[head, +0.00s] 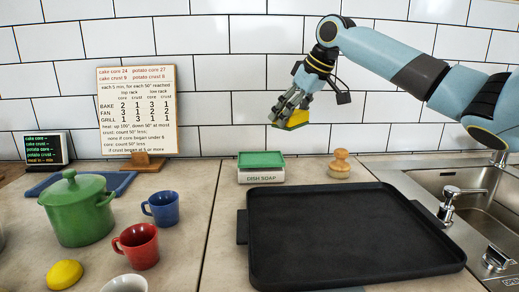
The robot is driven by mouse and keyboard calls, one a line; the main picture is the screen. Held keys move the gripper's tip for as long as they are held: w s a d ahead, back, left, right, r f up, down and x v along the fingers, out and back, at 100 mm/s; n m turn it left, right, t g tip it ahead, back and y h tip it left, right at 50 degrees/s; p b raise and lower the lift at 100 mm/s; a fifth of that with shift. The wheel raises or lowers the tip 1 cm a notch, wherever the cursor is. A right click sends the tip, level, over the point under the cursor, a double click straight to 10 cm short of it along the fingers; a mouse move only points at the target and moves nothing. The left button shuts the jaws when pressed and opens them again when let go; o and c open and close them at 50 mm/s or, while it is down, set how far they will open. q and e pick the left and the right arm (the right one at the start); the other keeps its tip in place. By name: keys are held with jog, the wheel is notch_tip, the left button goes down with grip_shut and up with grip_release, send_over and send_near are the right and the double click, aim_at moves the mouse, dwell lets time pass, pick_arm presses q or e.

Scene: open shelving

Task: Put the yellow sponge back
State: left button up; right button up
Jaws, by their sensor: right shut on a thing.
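The yellow sponge (296,119) is in the air in front of the tiled wall, with a green layer showing along its edge. My right gripper (289,112) is shut on it; the fingers cover part of the sponge. The sponge is well above the counter and apart from the holder. My left gripper is not in view.
A round wooden knob-topped item (340,164) stands right of the holder. A large black tray (350,235) lies in front, with a sink and tap (448,205) at the right. A green pot (77,210), mugs (137,246) and a yellow lemon-like object (64,274) are at the left.

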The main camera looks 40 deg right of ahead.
jog(key=w+a+f, duration=0.1)
jog(key=w, duration=0.1)
jog(key=w+a+f, duration=0.3)
jog(key=w, duration=0.1)
jog(key=shift+w+a+f, duration=0.15)
jog(key=shift+w+f, duration=0.1)
jog(key=shift+f, duration=0.1)
notch_tip(320, 180, down, 4)
jog(key=shift+r+b, duration=0.1)
jog(key=shift+b, duration=0.3)
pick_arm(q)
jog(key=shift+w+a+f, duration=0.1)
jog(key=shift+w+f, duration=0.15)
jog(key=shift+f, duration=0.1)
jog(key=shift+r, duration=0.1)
pick_arm(e)
jog(key=shift+f, duration=0.35)
jog(key=shift+f, duration=0.1)
jog(key=o, duration=1)
